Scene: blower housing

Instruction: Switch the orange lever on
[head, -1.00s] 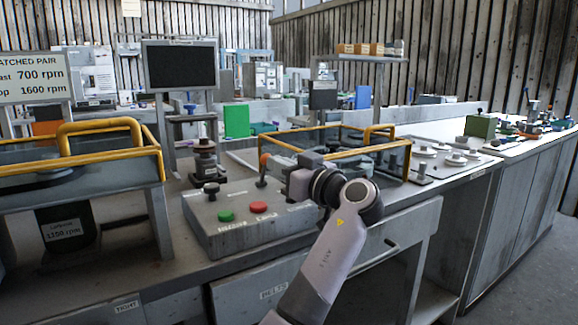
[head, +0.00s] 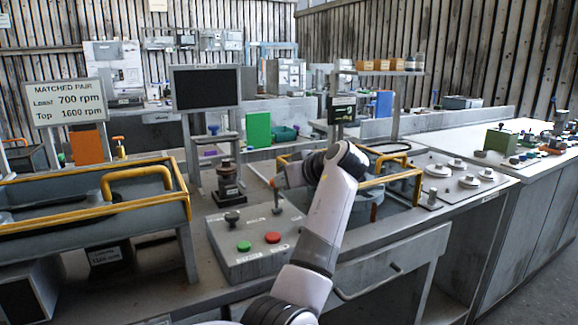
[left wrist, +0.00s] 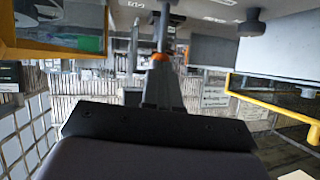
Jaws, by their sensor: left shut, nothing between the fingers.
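The orange-tipped lever (head: 276,196) stands on a grey control box (head: 222,262), near its back right corner. It is close to upright, its tip slightly to the left. My left gripper (head: 284,178) is at the right of the orange tip, partly hidden behind my wrist. In the left wrist view the shut, empty fingers (left wrist: 160,68) point at the lever, and its orange part (left wrist: 160,57) shows right at their tips. I cannot tell whether they touch. My right gripper is not in view.
The box also carries a black-knobbed lever (head: 232,218), a green button (head: 243,246) and a red button (head: 272,237). Yellow-railed housings stand left (head: 140,172) and right (head: 405,175) of it. A dark screen (head: 206,88) and a sign (head: 66,102) stand behind.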

